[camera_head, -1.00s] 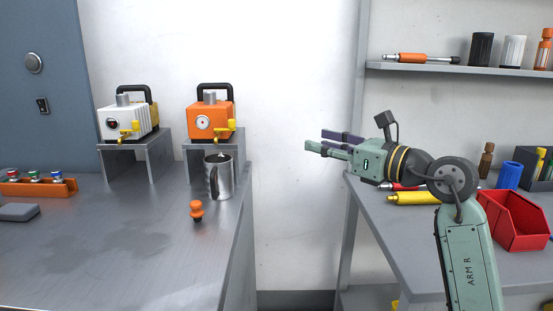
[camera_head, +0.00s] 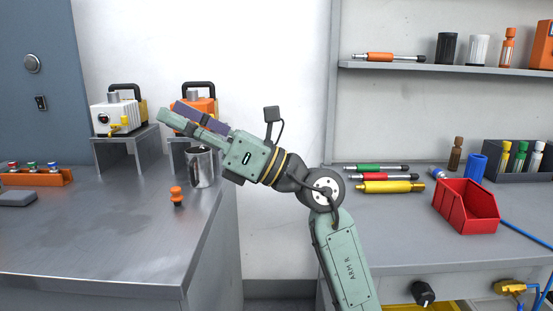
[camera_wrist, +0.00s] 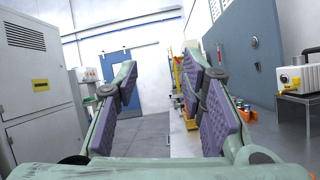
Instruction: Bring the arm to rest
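My gripper (camera_head: 172,111) is raised and reaches toward the upper left in the head view, in front of the orange boxy unit (camera_head: 199,103) and partly hiding it. In the wrist view my gripper (camera_wrist: 160,76) has its two purple-padded fingers wide apart, with nothing between them. My arm (camera_head: 345,262) rises from the bottom of the head view and bends left at the elbow.
A metal mug (camera_head: 201,168) and an orange knob-like piece (camera_head: 176,196) stand on the left bench (camera_head: 90,235). A white unit (camera_head: 117,116) sits on a stand. The right bench holds a red bin (camera_head: 466,206) and several coloured tools. A shelf (camera_head: 440,68) hangs above.

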